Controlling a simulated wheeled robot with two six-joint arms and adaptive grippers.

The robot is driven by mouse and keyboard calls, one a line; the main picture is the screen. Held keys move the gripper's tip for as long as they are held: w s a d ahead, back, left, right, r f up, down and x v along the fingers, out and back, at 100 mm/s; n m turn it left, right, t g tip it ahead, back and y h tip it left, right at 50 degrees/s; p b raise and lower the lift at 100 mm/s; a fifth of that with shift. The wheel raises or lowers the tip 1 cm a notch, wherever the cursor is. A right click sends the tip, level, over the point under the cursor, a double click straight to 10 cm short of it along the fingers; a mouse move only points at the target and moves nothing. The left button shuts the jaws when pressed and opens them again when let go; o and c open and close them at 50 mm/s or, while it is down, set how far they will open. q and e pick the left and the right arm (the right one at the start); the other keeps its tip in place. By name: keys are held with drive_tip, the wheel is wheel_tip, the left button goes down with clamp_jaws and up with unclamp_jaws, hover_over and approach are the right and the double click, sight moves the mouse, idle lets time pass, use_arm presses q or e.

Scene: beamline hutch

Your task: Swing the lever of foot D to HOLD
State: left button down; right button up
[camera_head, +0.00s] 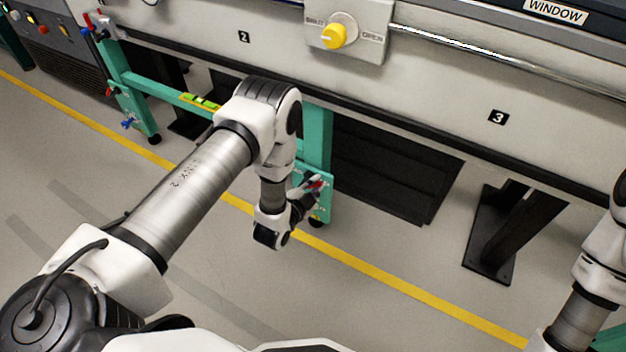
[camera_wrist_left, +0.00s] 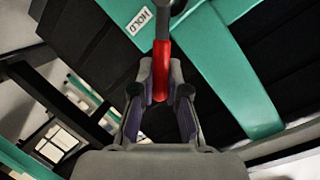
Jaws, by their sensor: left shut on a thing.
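The lever (camera_wrist_left: 162,68) has a red grip and a dark metal shaft. In the left wrist view it comes down from the top edge, between the fingers of my left gripper (camera_wrist_left: 161,95). The fingers are shut on the red grip. A white HOLD label (camera_wrist_left: 139,20) is just left of the shaft, upside down in that view. In the head view my left gripper (camera_head: 310,190) is at the lower end of a green leg (camera_head: 320,150), and a bit of red shows there. I cannot read a foot letter. My right gripper is out of view.
Another green leg (camera_head: 133,100) at the left carries a red handle (camera_head: 110,91) and a blue handle (camera_head: 128,123). A yellow knob (camera_head: 334,36) is on the panel above. A black support (camera_head: 490,245) stands at right. The floor beside the yellow line (camera_head: 400,283) is clear.

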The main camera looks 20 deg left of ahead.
use_arm(q)
drive_tip(key=shift+f, duration=0.1)
idle(0.4)
drive_tip(key=c, duration=1.2)
unclamp_jaws()
drive_tip(key=shift+o, duration=0.2)
drive_tip(key=d+v, duration=0.1)
drive_tip(key=v, duration=1.1)
drive_tip(key=shift+a, duration=0.4)
